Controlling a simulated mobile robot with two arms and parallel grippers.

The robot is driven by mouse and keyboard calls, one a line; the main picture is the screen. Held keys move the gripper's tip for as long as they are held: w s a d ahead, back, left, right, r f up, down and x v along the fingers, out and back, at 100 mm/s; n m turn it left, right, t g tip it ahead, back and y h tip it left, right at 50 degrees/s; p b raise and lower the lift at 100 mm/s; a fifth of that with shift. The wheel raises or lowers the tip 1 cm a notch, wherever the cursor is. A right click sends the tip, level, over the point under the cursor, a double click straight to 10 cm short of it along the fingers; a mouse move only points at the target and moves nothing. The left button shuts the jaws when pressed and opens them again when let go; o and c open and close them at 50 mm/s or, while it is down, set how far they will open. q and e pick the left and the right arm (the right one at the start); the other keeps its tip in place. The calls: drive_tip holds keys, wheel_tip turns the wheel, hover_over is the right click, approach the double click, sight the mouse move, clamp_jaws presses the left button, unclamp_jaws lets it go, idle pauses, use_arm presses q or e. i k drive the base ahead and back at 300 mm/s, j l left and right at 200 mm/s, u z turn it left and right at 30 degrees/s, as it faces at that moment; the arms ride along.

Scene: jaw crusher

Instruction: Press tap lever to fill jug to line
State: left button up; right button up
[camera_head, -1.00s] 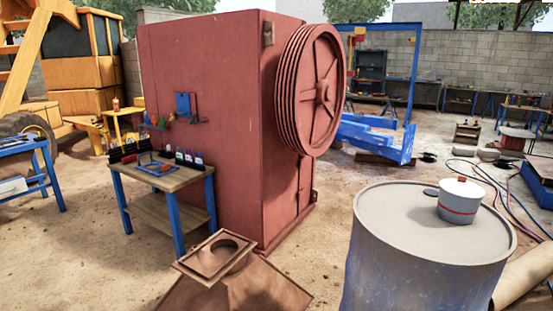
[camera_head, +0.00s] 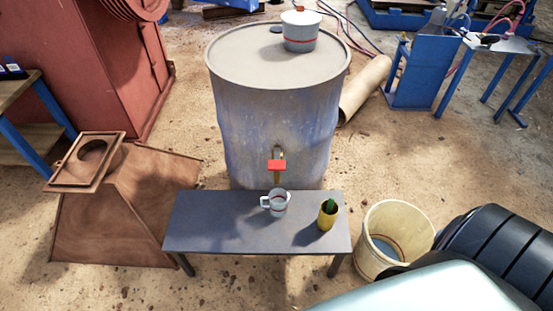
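A tap with a red lever (camera_head: 277,165) sticks out of the front of a large blue-grey drum (camera_head: 262,125). A light grey jug (camera_head: 279,206) with a handle on its left stands upright on a low dark bench (camera_head: 210,228), just below and in front of the tap. Its fill line and water level are too small to make out. A black and pale arm part of mine shows at the lower right. Neither gripper is in view.
A yellow cup (camera_head: 327,215) with something green in it stands right of the jug. A cream bucket (camera_head: 372,228) is beside the bench. A lidded pot (camera_head: 299,35) sits on the drum. A rusty hopper (camera_head: 125,205) stands at left.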

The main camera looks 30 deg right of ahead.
sight(275, 165)
drive_tip(key=z, duration=0.95)
